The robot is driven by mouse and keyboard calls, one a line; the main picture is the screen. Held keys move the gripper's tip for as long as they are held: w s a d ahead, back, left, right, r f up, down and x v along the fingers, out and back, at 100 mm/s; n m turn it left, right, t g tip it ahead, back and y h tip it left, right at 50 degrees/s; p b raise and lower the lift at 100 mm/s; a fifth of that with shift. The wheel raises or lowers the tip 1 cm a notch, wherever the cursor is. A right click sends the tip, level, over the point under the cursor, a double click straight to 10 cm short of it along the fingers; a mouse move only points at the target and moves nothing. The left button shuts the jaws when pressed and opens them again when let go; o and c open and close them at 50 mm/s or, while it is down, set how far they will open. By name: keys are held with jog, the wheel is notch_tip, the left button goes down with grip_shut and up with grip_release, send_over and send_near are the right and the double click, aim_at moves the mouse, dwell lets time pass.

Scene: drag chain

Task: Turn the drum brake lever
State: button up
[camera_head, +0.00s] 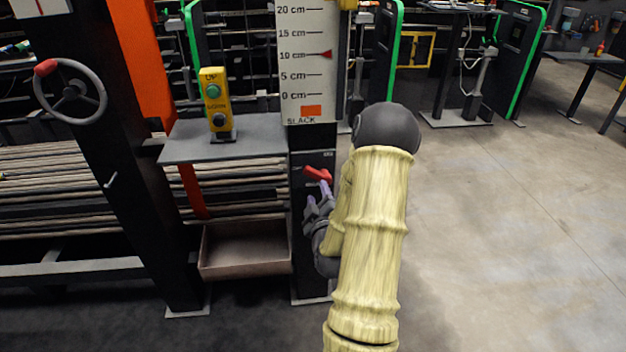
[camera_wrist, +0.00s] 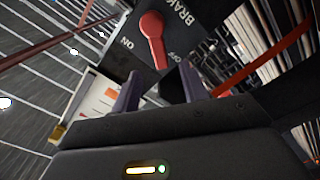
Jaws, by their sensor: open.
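The drum brake lever is a red handle (camera_head: 318,173) on a dark post, below the slack scale. In the wrist view the red lever (camera_wrist: 152,40) sits on a black plate (camera_wrist: 185,22) marked "BRAK", with "ON" at its left and "OFF" at its right. Its narrow end points down toward the gap between my fingers. My gripper (camera_head: 319,200) is just below the lever in the head view. In the wrist view my gripper (camera_wrist: 158,88) is open, its two purple-grey fingers apart with nothing between them. The lever's tip seems close to the finger gap; contact cannot be told.
A grey shelf (camera_head: 185,150) with a yellow up/down button box (camera_head: 213,100) stands left of the post. A brown bin (camera_head: 245,262) is below it. A handwheel (camera_head: 70,92) is at the far left. The floor on the right (camera_head: 500,220) is clear.

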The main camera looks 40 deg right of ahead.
aim_at(314, 176)
jog(key=x, duration=1)
jog(key=shift+a, duration=0.1)
jog(key=shift+s, duration=0.1)
grip_shut()
